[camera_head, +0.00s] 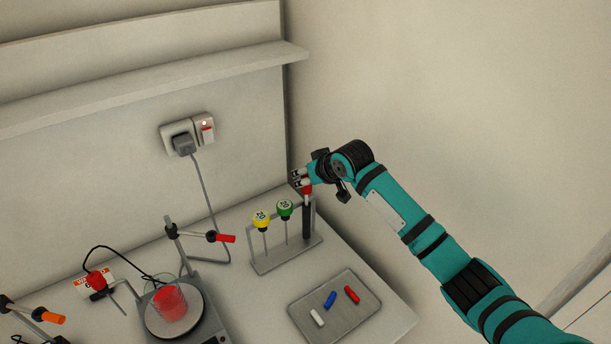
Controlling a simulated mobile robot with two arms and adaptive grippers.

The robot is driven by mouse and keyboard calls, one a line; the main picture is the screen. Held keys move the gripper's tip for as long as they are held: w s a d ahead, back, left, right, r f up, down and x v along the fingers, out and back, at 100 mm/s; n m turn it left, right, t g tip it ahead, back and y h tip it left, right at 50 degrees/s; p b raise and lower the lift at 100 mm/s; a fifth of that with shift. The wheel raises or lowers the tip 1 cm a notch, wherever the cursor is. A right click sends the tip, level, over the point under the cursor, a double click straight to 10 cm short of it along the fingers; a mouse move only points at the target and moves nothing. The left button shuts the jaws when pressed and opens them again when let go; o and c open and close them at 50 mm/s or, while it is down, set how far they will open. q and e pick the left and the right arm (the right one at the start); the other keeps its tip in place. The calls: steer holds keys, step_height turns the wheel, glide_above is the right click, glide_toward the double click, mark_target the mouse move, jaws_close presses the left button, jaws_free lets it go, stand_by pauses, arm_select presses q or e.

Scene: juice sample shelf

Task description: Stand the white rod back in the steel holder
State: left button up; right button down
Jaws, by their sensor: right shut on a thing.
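The steel holder (268,266) is a grey rack on the table, with a yellow-topped stirrer (262,220) and a green-topped stirrer (285,211) upright in it. My right gripper (301,181) is at the holder's right end, shut on a dark rod (306,220) with a red top. The dark rod hangs upright beside the right post; whether its lower end is seated cannot be told. A short white rod (317,318) lies on a grey tray (329,285) in front of the holder. My left gripper is not in view.
A blue piece (330,300) and a red piece (352,295) also lie on the tray. To the left, a hotplate (205,325) carries a beaker of red liquid (170,303), with a clamp stand (172,232) behind. A plugged cable (205,190) runs down the wall.

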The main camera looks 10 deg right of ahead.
steer(key=c, duration=1.1)
jaws_free()
steer(key=shift+o, duration=0.2)
steer(key=v, duration=1.2)
steer(key=s+a+f+g, duration=0.2)
steer(key=s+a+f, duration=0.1)
steer(key=s+f, duration=1.3)
steer(key=s+d+f+m+g+h, duration=0.1)
steer(key=s+d+f+g+h, duration=0.15)
steer(key=s, duration=0.75)
steer(key=s+d+f+g+h, duration=0.1)
steer(key=s+d+f, duration=0.3)
steer(key=s, duration=0.7)
step_height(320, 180, down, 33)
steer(key=b, duration=0.7)
steer(key=s+d+f+g+b, duration=0.2)
steer(key=s+f+b, duration=0.3)
steer(key=s+f, duration=1.2)
step_height(320, 180, down, 4)
steer(key=shift+s+d+f, duration=0.1)
steer(key=shift+s+d, duration=0.1)
steer(key=shift+s, duration=0.1)
